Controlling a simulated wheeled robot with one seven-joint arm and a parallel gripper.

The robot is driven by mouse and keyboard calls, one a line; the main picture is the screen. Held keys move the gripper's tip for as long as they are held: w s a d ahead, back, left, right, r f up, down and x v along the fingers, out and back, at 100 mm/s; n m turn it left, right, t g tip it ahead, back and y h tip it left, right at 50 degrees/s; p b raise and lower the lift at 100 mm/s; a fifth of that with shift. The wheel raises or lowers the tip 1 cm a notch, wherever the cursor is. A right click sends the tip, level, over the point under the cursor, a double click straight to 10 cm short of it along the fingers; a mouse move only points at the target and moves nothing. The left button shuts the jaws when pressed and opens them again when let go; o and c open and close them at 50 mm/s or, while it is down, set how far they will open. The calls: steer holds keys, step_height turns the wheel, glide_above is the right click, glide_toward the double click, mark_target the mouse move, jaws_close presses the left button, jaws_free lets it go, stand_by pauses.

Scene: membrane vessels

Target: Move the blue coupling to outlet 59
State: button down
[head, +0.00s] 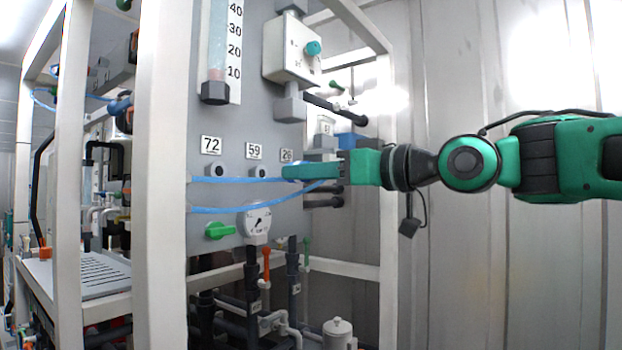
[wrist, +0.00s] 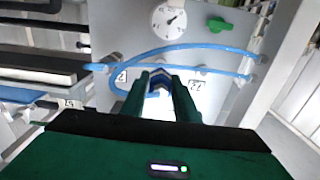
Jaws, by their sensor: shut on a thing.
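My gripper (head: 287,172) reaches in from the right and is shut in front of the panel, by the third label. In the wrist view its two green fingers (wrist: 166,78) close on a blue piece, the blue coupling (wrist: 157,90), which they largely hide. Outlet 59 (head: 260,171) is a dark round port under its label (head: 254,151), just left of my fingertips. It looks bare. Two light blue hoses (head: 230,209) run from the left frame post towards my gripper. One loops round in the wrist view (wrist: 122,62).
Outlet 72 (head: 215,170) is further left. Below are a gauge (head: 257,222) and a green valve handle (head: 219,231). A white frame post (head: 164,180) stands left of the panel. Dark pipe stubs (head: 325,202) stick out behind my gripper.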

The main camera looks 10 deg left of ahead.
steer(key=shift+a, duration=0.15)
steer(key=shift+x, duration=2.8)
steer(key=shift+w+a, duration=0.2)
steer(key=shift+a, duration=0.15)
stand_by(0.5)
steer(key=c, duration=1.3)
jaws_free()
steer(key=v, duration=1)
steer(key=shift+d, duration=0.35)
steer(key=shift+w+f, duration=0.1)
steer(key=shift+f, duration=0.05)
